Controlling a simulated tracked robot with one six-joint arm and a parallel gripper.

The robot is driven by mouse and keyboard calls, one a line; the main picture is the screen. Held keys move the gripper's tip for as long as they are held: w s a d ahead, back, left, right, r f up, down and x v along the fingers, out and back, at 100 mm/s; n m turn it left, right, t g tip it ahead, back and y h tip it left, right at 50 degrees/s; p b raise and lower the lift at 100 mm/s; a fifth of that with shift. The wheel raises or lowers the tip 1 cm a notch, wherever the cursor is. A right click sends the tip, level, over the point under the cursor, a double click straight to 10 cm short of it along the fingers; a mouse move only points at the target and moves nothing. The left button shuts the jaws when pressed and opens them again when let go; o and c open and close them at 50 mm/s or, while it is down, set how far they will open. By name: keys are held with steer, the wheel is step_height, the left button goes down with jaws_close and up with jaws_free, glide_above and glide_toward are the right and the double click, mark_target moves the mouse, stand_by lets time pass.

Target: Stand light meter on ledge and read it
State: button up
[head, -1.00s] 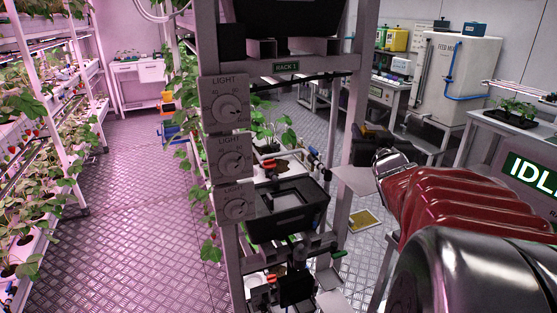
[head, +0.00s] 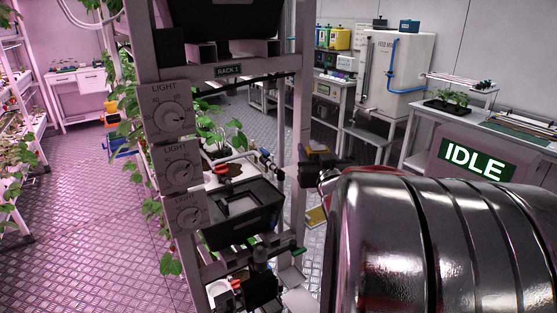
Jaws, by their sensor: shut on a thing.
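My gripper (head: 312,166) is at mid-picture, just right of the rack's right post. It is small and dark in the head view, partly covered by my own arm. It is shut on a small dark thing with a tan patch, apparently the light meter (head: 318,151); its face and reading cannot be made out. I cannot clearly make out a ledge beside the post. The rack (head: 300,110) carries a RACK 1 sign (head: 229,70) and three LIGHT dials (head: 172,115) on its left post.
A black bin (head: 240,220) and a potted plant (head: 218,140) are in the rack. A bench with a green IDLE sign (head: 473,160) stands at right, behind my arm. A feed cabinet (head: 395,75) is at the back. Patterned floor (head: 110,225) lies open at left.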

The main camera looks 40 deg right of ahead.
steer(key=shift+f, duration=1.85)
steer(key=o, duration=1.3)
steer(key=shift+f, duration=0.1)
steer(key=shift+c, duration=0.2)
